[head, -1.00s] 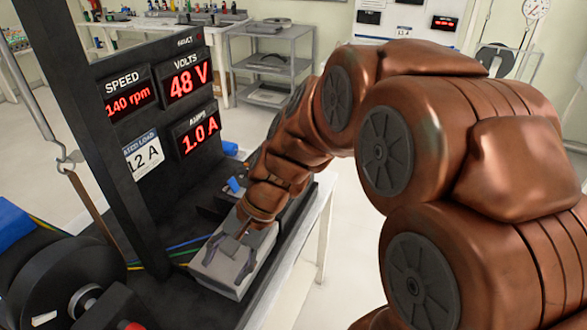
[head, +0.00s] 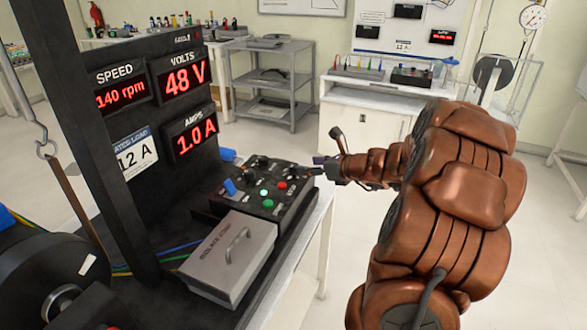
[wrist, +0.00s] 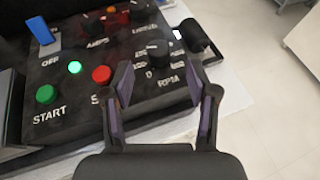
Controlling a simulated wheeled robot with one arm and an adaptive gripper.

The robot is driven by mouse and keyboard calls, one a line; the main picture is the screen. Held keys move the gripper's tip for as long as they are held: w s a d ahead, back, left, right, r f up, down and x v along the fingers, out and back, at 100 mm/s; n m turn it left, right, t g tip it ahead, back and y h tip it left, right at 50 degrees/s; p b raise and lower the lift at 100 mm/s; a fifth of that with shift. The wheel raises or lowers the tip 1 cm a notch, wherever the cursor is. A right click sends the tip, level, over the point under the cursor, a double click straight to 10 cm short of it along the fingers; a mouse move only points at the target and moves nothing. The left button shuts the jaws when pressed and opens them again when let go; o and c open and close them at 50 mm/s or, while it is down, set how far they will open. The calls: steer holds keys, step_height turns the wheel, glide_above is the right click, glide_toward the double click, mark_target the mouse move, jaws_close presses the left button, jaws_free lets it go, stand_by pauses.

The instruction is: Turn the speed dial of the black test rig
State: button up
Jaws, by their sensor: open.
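The black test rig (head: 150,60) stands at left, with red readouts of 140 rpm, 48 V and 1.0 A. Its control panel (head: 262,215) lies low in front, with a green light, several knobs and buttons. In the wrist view the speed dial (wrist: 157,53), a black knob, sits above the RPM mark. My gripper (wrist: 160,75) is open and empty; its two fingers flank the dial in the picture, and I cannot tell whether they touch it. In the head view my gripper (head: 325,167) reaches the panel's right edge from the right, and the dial is hard to make out.
A grey box-shaped cover (head: 228,258) with a handle rests in front of the panel. The wrist view shows a green START button (wrist: 46,94), a red button (wrist: 102,75) and a blue switch (wrist: 40,31). The floor at right is clear.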

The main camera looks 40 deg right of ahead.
mark_target(294, 165)
steer(key=shift+x, duration=3.55)
steer(key=shift+a, duration=0.15)
steer(key=shift+c, duration=0.3)
steer(key=c, duration=1)
steer(key=shift+a, duration=0.15)
jaws_close()
